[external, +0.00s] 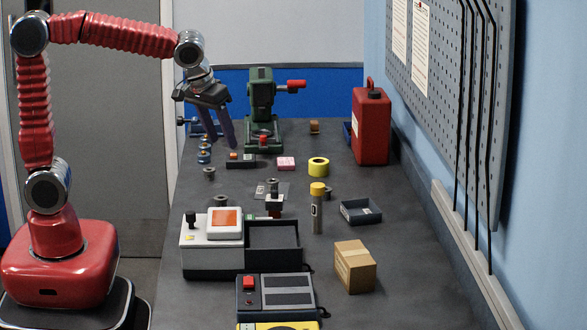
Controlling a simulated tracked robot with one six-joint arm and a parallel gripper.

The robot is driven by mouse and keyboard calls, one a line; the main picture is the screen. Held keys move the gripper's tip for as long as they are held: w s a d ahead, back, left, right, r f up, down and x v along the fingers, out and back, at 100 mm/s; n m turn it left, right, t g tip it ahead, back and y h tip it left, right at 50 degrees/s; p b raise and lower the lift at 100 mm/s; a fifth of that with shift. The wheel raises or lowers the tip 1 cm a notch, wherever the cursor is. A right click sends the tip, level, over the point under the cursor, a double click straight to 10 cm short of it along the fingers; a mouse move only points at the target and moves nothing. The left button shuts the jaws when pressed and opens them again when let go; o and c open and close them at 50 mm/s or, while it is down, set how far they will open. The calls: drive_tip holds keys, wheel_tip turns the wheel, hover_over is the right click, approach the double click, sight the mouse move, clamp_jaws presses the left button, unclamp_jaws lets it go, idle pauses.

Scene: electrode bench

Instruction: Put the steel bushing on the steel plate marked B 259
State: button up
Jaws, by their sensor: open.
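My gripper (225,138) is open and points down over the far left of the bench, in front of the green machine. Nothing shows between its fingers. Several small grey ring-like parts stand below and nearer: one at the left edge (209,173), one behind the white-topped box (221,201), and one partly hidden behind the yellow-capped cylinder (328,192). I cannot tell which is the steel bushing. A flat grey plate (259,190) lies mid-bench, partly hidden by a dark upright object (274,202). Its marking is too small to read, so I cannot confirm B 259.
A green machine (262,95) and a red can (371,125) stand at the back. A yellow tape roll (318,167), yellow-capped cylinder (317,212), dark tray (361,211), cardboard box (354,267) and white-topped box (205,260) crowd the bench. The right side has free room.

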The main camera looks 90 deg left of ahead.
drive_tip(key=s+d+f+m+t+h, duration=0.1)
drive_tip(key=s+d+m, duration=0.3)
drive_tip(key=s, duration=0.5)
drive_tip(key=s+d+f+m+t+h, duration=0.1)
drive_tip(key=s+d+m, duration=0.3)
drive_tip(key=s+d, duration=0.2)
drive_tip(key=s, duration=0.2)
drive_tip(key=shift+s+m+t+h, duration=0.3)
drive_tip(key=shift+s+m, duration=0.05)
drive_tip(key=shift+m, duration=0.05)
